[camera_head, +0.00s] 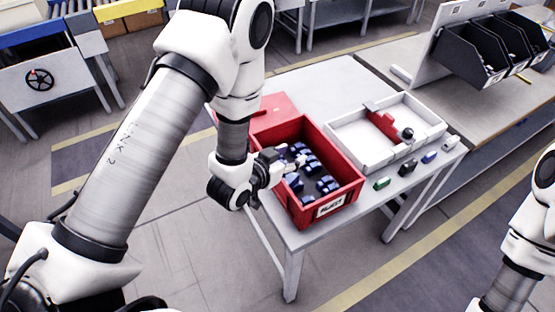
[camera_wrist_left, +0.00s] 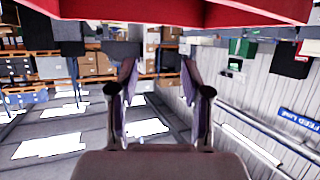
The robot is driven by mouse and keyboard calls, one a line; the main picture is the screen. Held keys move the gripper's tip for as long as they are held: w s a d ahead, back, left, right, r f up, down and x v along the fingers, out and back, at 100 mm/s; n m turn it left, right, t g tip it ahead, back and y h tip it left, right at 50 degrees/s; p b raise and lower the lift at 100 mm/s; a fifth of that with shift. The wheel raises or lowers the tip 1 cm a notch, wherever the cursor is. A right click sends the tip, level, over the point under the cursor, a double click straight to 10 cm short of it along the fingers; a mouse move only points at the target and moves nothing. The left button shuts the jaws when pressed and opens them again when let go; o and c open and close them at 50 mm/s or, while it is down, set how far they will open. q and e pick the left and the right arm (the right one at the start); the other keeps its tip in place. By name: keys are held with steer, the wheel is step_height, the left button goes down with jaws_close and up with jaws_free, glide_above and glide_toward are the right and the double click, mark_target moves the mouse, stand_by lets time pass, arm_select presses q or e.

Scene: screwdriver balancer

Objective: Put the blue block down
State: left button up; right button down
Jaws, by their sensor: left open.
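My left gripper (camera_head: 292,163) reaches in from the left over the red bin (camera_head: 335,200). In the left wrist view its fingers (camera_wrist_left: 158,75) are spread, with nothing between them. Several dark blue blocks (camera_head: 327,184) lie loose inside the bin, some close to the fingertips; the gripper and wrist hide part of the bin's left side. A separate small blue block (camera_head: 430,157) stands on the table's front edge at the right. I cannot tell which blue block is the one meant. My right gripper is out of view; only part of that arm shows at the right edge.
Green (camera_head: 382,183), black (camera_head: 408,167) and white (camera_head: 451,142) pieces line the table's front edge. Black bins (camera_head: 470,65) stand at the back right.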

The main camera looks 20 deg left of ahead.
arm_select(q)
steer(key=p+v, duration=1)
steer(key=v, duration=0.3)
steer(key=s+a+f+n+g+y, duration=0.1)
steer(key=s+a+f+g, duration=0.1)
steer(key=s+f+g, duration=0.4)
steer(key=s+a+f+n+g+y, duration=0.1)
steer(key=s+f+n+g+y, duration=0.1)
steer(key=s+f+g, duration=0.4)
steer(key=s+f, duration=0.2)
steer(key=s, duration=0.2)
steer(key=shift+s+a+n+g+y+b, duration=0.3)
steer(key=shift+s+a+g, duration=0.1)
